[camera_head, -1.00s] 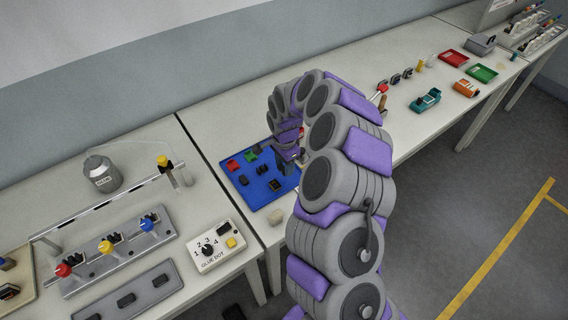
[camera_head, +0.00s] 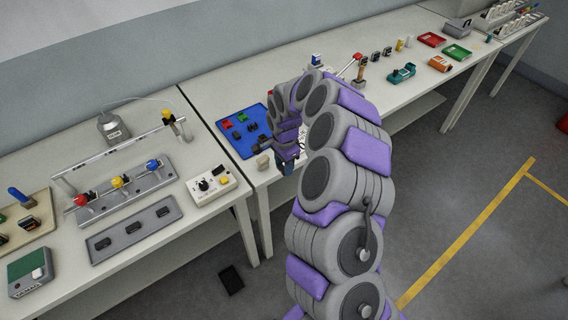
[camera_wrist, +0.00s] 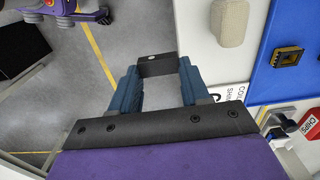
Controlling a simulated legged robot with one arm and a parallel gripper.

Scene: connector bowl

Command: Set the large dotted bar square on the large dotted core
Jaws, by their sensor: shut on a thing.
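My gripper (camera_wrist: 158,80) is shut on a dark bar (camera_wrist: 157,65) with a small pale spot on its face, held between the blue fingers. In the head view my gripper (camera_head: 288,167) is at the table's front edge, beside the blue mat, and the bar in it is hard to make out. In the wrist view the bar is over the floor, apart from the table. I cannot tell which piece is the large dotted core.
A beige block (camera_wrist: 229,22) stands near the table's front edge. Red and green pieces lie on the mat (camera_head: 231,142).

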